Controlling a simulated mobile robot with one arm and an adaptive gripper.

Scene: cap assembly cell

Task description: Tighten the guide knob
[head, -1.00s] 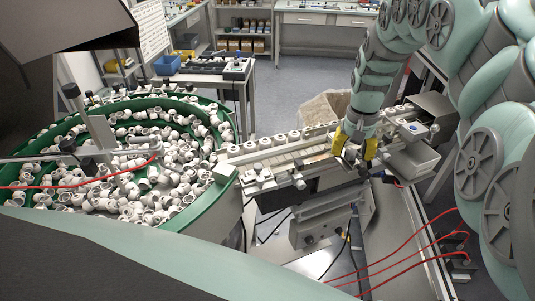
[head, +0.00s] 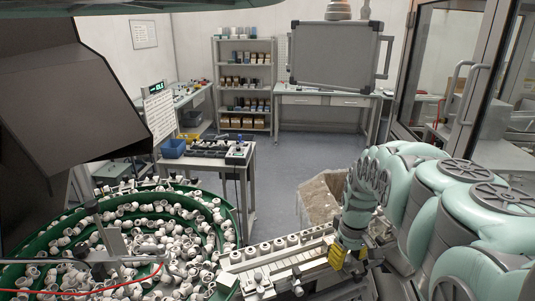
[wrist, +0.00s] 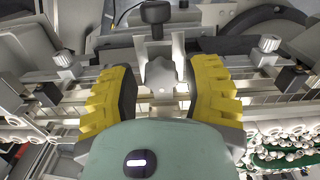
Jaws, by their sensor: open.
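A light grey lobed knob (wrist: 162,76) sits on the guide rail between my gripper's yellow fingers in the wrist view. It appears to be the guide knob. My gripper (wrist: 165,88) is open, with one finger on each side of the knob and a visible gap to each. In the head view my gripper (head: 347,257) is over the right part of the guide rail (head: 275,259). The knob is hidden there behind the fingers and the lower picture edge.
A black knob (wrist: 156,12) stands beyond the lobed knob. Smaller grey knobs flank it at left (wrist: 66,60) and right (wrist: 268,44). White caps line the rail. A green bowl feeder (head: 236,222) full of caps is at left.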

